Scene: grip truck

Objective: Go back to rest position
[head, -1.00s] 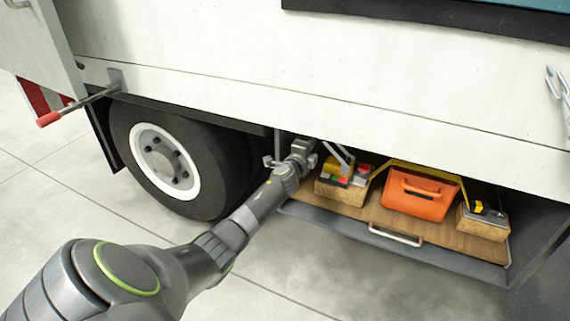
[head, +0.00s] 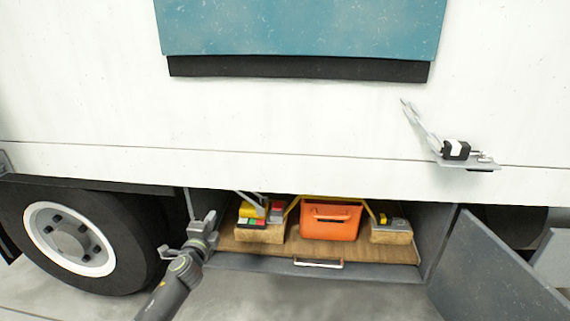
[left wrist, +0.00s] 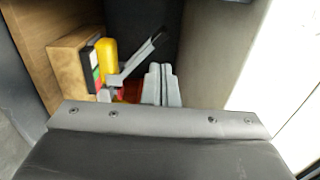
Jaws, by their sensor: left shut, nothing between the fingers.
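My left gripper (head: 203,228) is at the left edge of the open compartment under the white truck body, near the truck's wheel. It is shut and empty. In the left wrist view its fingers (left wrist: 161,84) are together, with the compartment's contents behind them. My right gripper is not in view.
The open compartment (head: 392,272) holds an orange toolbox (head: 330,222) between two wooden boxes (head: 258,234) (head: 390,235). A grey door panel (head: 490,270) hangs open at right. A bracket with a black-and-white block (head: 456,150) sticks out above. The wheel (head: 68,238) is left.

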